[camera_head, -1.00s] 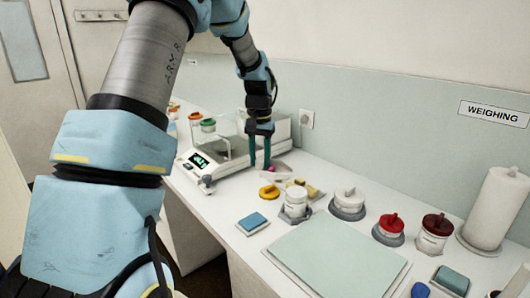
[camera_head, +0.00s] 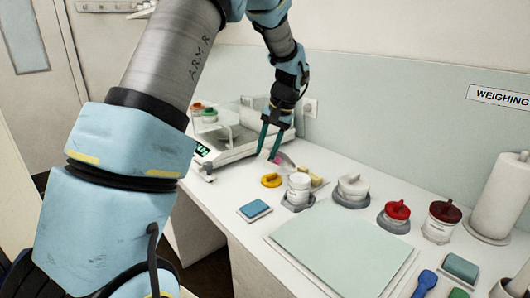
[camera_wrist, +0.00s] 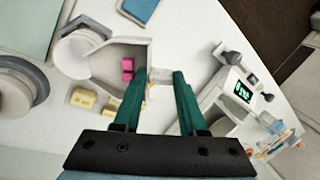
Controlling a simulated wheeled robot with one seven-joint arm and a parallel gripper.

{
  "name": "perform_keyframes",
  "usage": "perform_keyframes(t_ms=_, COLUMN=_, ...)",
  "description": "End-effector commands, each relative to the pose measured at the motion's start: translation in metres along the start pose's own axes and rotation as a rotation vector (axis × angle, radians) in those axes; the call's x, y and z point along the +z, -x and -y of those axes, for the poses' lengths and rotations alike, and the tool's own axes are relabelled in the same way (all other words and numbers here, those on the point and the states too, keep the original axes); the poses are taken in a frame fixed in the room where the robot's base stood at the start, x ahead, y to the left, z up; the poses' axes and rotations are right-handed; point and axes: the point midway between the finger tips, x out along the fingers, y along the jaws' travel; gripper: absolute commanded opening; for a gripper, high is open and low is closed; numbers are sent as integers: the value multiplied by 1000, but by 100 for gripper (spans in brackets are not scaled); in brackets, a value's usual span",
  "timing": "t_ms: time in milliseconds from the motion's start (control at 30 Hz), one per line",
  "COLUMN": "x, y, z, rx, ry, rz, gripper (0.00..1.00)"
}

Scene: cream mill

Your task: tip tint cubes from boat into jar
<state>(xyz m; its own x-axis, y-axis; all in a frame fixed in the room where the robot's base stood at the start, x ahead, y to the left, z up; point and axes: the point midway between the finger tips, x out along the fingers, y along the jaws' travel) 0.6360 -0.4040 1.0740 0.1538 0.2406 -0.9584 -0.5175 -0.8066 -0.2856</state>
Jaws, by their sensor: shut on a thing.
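My gripper (camera_head: 268,156) is shut on the end tab of the pale weighing boat (camera_head: 287,160). The wrist view shows my gripper (camera_wrist: 160,78) with the tab between its teal fingertips and the boat (camera_wrist: 102,64) reaching left. Pink tint cubes (camera_wrist: 127,70) lie inside the boat near the fingers; pink also shows in the head view (camera_head: 276,160). The boat is above the counter. A white jar (camera_head: 298,187) in a grey holder stands in front and to the right of it. In the wrist view the boat partly covers the jar (camera_wrist: 70,50).
A yellow lid (camera_head: 271,180) lies left of the jar, yellow blocks (camera_head: 311,177) behind it. A blue pad (camera_head: 255,210) and a pale mat (camera_head: 325,250) lie in front. The balance (camera_head: 225,150) stands left. Lidded jars (camera_head: 397,213) stand to the right.

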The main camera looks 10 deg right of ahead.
Motion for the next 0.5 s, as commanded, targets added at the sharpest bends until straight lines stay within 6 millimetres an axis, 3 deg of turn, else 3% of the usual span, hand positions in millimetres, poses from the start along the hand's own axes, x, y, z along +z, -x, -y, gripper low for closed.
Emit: perform_keyframes(t_ms=500, x=0, y=20, z=-16, rx=-267, ry=-3, rz=-1, gripper=0)
